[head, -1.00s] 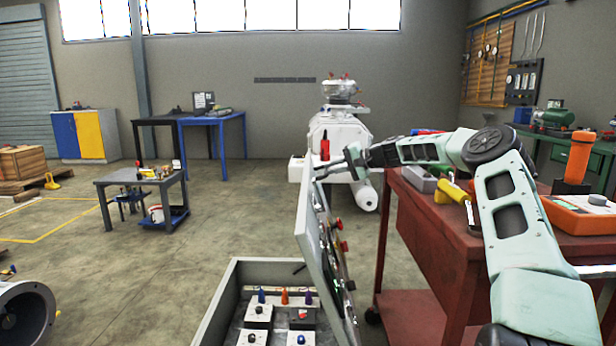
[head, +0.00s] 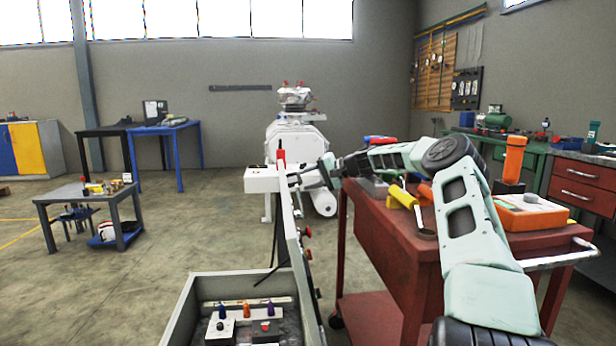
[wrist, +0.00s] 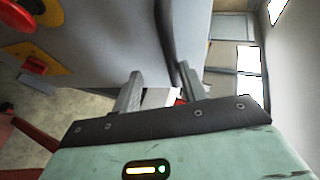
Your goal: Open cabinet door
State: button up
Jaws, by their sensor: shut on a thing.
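The cabinet door (head: 294,238) is a grey panel standing open and upright, seen nearly edge-on in the head view, with red knobs (head: 307,232) on its right face. The open cabinet box (head: 184,312) lies below it, with small blocks and coloured knobs inside. My gripper (head: 292,181) is at the door's upper end, shut on its edge. In the wrist view, the door's grey face (wrist: 105,45) fills the upper left and my gripper's two fingers (wrist: 158,96) are at its edge. The exact contact is partly hidden.
A red cart (head: 390,255) with tools stands close on the right, below my arm. A white vacuum machine (head: 297,140) stands behind the door. A small grey table (head: 88,200) is at the left. The floor between the table and cabinet is clear.

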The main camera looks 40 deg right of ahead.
dwell(0.4)
notch_tip(320, 180, up, 10)
jog(key=p, duration=0.2)
jog(key=shift+r, duration=0.1)
